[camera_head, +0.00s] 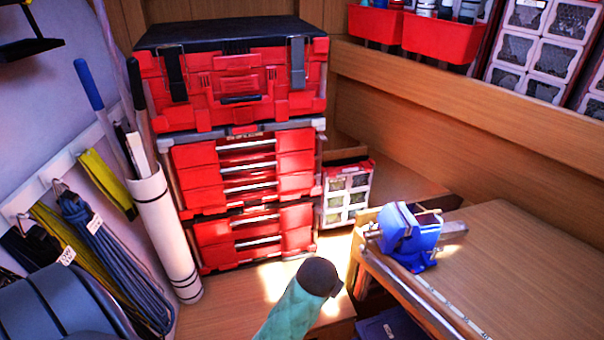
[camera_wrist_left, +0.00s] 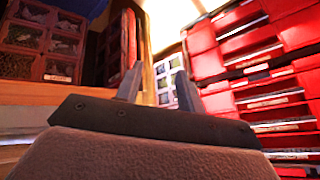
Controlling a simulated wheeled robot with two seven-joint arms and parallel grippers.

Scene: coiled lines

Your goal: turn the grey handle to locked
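No grey handle with a locked mark can be made out for certain. The blue vise (camera_head: 408,236) on the bench at the right has a grey bar (camera_head: 453,230) at its right side, but I cannot tell whether this is the handle. My left gripper (camera_wrist_left: 158,82) shows in the left wrist view with its two fingers apart and nothing between them. It is not near enough to touch anything visible there. In the head view its fingers do not show. My right gripper is in neither view.
A red tool chest stack (camera_head: 245,160) stands at the back, also in the left wrist view (camera_wrist_left: 262,70). A small parts organizer (camera_head: 346,198) is beside it. A white tube (camera_head: 165,235) and hanging coiled lines (camera_head: 110,250) are at the left. The wooden bench (camera_head: 530,260) is mostly bare.

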